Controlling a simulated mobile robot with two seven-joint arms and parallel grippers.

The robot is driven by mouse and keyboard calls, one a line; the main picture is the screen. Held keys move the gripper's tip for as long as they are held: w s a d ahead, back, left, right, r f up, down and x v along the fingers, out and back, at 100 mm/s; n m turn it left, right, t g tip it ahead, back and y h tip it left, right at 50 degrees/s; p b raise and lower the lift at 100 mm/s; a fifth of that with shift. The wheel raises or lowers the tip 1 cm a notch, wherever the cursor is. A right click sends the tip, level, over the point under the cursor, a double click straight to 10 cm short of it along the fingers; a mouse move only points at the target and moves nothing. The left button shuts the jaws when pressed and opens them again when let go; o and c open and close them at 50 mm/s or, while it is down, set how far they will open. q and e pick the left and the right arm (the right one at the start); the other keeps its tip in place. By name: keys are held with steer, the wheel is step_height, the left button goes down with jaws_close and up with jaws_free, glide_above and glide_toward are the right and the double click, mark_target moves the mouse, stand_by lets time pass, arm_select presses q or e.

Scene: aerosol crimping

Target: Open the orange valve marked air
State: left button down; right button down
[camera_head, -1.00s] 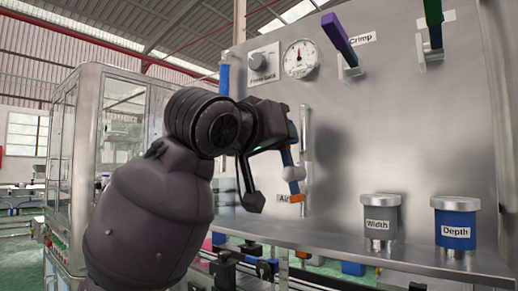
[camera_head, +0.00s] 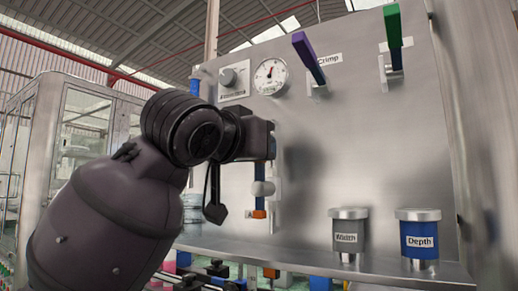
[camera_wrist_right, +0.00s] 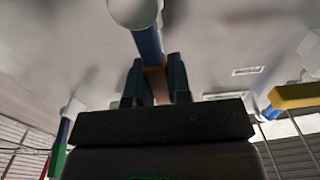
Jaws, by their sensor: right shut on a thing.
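The blue stem (camera_wrist_right: 148,46) and white body show beyond. The gripper hides much of the handle in the head view. My left gripper is not in view.
A pressure gauge (camera_head: 270,76) and a grey knob (camera_head: 228,77) sit above the valve. Purple (camera_head: 308,57) and green (camera_head: 393,25) levers are at upper right. Width (camera_head: 348,234) and Depth (camera_head: 420,236) canisters stand on the shelf, right of the gripper.

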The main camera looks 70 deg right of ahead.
steer(key=c, duration=1.1)
jaws_free()
steer(key=shift+o, duration=0.2)
steer(key=w+a, duration=0.1)
steer(key=a, duration=0.9)
steer(key=shift+a, duration=0.4)
steer(key=shift+w, duration=0.1)
